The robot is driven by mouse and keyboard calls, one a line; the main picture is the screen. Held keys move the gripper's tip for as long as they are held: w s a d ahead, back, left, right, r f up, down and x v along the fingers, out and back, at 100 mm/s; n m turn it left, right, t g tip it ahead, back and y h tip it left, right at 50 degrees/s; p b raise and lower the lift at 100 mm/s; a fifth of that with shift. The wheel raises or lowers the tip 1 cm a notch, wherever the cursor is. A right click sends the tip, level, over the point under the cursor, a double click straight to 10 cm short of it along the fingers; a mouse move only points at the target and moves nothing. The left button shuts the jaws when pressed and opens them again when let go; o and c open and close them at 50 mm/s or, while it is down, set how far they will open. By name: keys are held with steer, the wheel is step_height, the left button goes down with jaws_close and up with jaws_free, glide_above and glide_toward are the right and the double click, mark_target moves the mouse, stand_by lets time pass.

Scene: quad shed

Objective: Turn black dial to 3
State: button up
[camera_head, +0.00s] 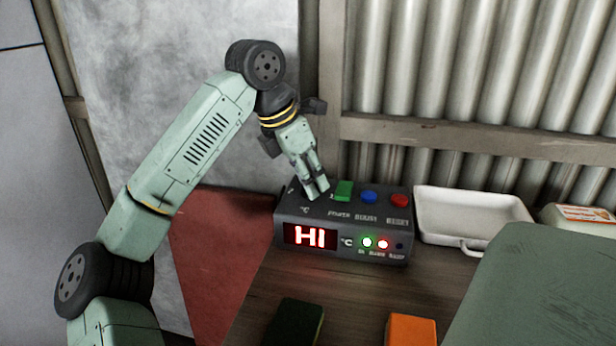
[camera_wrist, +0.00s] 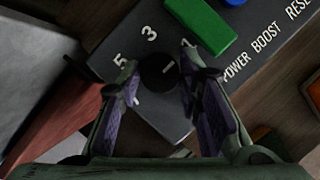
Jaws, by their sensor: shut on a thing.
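The black dial (camera_wrist: 157,75) sits on top of the dark control box (camera_head: 290,208), with a short white mark near its upper right edge. In the wrist view, white numbers 5 and 3 are printed around it; a third mark beside the right finger is partly hidden. The dial's mark points right of the 3, not at it. My gripper (camera_wrist: 160,82) has its purple-padded fingers on both sides of the dial, shut on it. In the head view, my gripper (camera_head: 317,196) comes down on the box's left part and hides the dial. The red display (camera_head: 310,236) reads HI.
Green (camera_head: 344,190), blue (camera_head: 369,196) and red (camera_head: 399,200) buttons stand right of my gripper on the box. Green and red lamps glow on its front. A white tray (camera_head: 470,238) lies to the right. A corrugated wall (camera_head: 450,60) rises behind.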

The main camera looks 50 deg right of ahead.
steer(key=shift+c, duration=0.7)
steer(key=shift+n, duration=0.3)
steer(key=n+t+b, duration=0.1)
steer(key=n+t, duration=0.1)
steer(key=n, duration=0.3)
steer(key=shift+s+f+b, duration=0.1)
steer(key=shift+b, duration=0.25)
steer(key=n+t+b, duration=0.1)
steer(key=n, duration=0.2)
steer(key=n+t+y+b, duration=0.1)
steer(key=n, duration=0.2)
steer(key=shift+s, duration=0.15)
steer(key=shift+n, duration=0.3)
steer(key=o, duration=1.1)
